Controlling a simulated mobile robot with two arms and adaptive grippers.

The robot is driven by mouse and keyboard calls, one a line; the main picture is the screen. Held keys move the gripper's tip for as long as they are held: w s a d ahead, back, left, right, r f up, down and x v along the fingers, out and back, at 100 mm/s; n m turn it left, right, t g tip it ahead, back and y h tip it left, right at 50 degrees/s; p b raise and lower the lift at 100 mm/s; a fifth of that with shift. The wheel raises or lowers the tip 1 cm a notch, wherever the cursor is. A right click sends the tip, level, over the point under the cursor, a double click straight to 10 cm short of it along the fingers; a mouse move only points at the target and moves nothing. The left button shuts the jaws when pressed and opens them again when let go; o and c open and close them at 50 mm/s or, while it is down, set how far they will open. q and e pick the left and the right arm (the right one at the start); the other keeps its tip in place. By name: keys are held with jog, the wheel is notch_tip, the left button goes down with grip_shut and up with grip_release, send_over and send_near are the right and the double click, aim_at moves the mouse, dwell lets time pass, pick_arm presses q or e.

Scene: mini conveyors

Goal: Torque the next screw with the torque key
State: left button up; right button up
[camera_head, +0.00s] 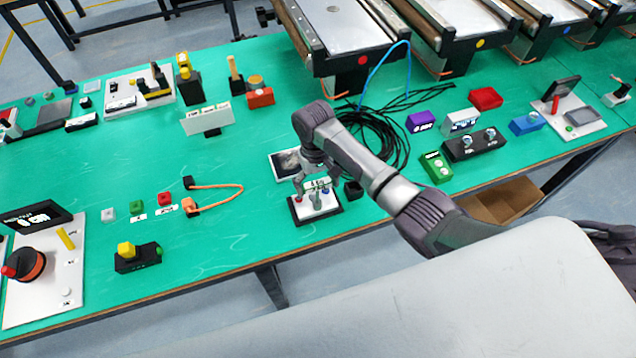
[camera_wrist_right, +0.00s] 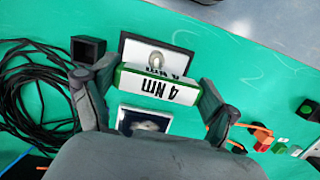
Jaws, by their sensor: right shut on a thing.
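My right gripper (camera_head: 316,184) is over the front edge of the green table, shut on a green and white block marked "4 Nm" (camera_wrist_right: 160,86), which looks like the torque key. Its fingers sit at either end of the block. Below is a small black-edged white plate (camera_head: 303,212) with small upright parts on it, one blue and one red. In the wrist view the plate (camera_wrist_right: 131,48) shows behind the key, with a round metallic part (camera_wrist_right: 157,60) partly covered by it. I cannot tell whether the key touches a screw. My left gripper is not in view.
A small black open box (camera_head: 353,190) stands right of the plate. A framed picture (camera_head: 284,163) lies behind it. Coiled black cable (camera_head: 385,150) lies behind the arm. Orange-cabled connectors (camera_head: 190,206) lie left. Conveyors (camera_head: 345,60) line the back. The table between plate and connectors is clear.

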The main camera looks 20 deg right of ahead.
jog(key=m+y, duration=0.1)
jog(key=m, duration=0.5)
jog(key=shift+a, duration=0.15)
jog(key=m, duration=0.5)
jog(key=shift+t+y, duration=0.3)
jog(key=shift+t, duration=0.1)
